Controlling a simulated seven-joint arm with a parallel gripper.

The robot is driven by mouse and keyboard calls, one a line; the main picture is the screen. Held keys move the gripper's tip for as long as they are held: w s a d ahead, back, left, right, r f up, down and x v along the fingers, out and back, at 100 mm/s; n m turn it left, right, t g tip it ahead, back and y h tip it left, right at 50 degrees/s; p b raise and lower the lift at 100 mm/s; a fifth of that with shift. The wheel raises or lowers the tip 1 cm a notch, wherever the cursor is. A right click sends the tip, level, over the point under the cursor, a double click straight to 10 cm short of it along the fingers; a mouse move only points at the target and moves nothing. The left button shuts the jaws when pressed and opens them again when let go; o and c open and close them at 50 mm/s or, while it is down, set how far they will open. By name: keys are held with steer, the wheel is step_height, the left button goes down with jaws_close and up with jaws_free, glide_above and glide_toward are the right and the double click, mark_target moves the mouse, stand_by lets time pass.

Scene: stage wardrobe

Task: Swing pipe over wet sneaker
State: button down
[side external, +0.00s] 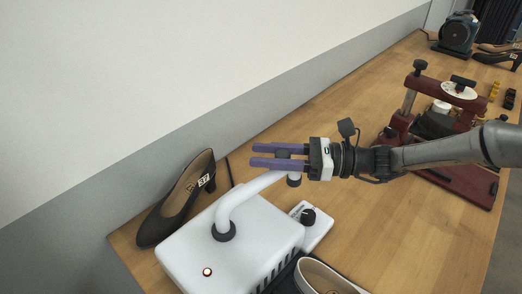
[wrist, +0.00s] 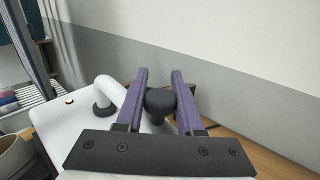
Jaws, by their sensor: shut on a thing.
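A white bent pipe (side external: 243,198) rises from a black collar on top of a white dryer box (side external: 230,262) and runs toward the back right. It also shows in the wrist view (wrist: 112,88). My gripper (side external: 254,155) has purple fingers shut around the black knob (wrist: 160,102) at the pipe's free end. The wrist view shows the gripper (wrist: 160,74) with the knob between its fingers. A pale shoe (side external: 322,277), seemingly the sneaker, is cut off at the bottom edge, right of the box. The pipe's end is away from it. I cannot tell if it is wet.
A black heeled shoe (side external: 180,200) stands by the wall, behind the box. A small white control unit with a black knob (side external: 309,220) sits right of the box. A dark red press (side external: 450,125) stands farther right. Bare wooden table (side external: 345,220) lies between them.

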steer(key=s+m+t, duration=0.1)
steer(key=s+d+m+t, duration=0.1)
steer(key=t, duration=0.1)
steer(key=shift+d+h, duration=0.3)
steer(key=shift+s+d+m+t+h, duration=0.4)
steer(key=shift+s+m+t, duration=0.2)
steer(key=shift+t, duration=0.3)
steer(key=shift+s+d+m+t+h, duration=0.3)
steer(key=shift+s+m+t+h, duration=0.2)
steer(key=shift+m+t, duration=0.3)
steer(key=shift+r+t, duration=0.1)
steer(key=shift+t, duration=0.2)
steer(key=c, duration=0.5)
jaws_free()
steer(key=shift+c, duration=0.2)
steer(key=v, duration=1.4)
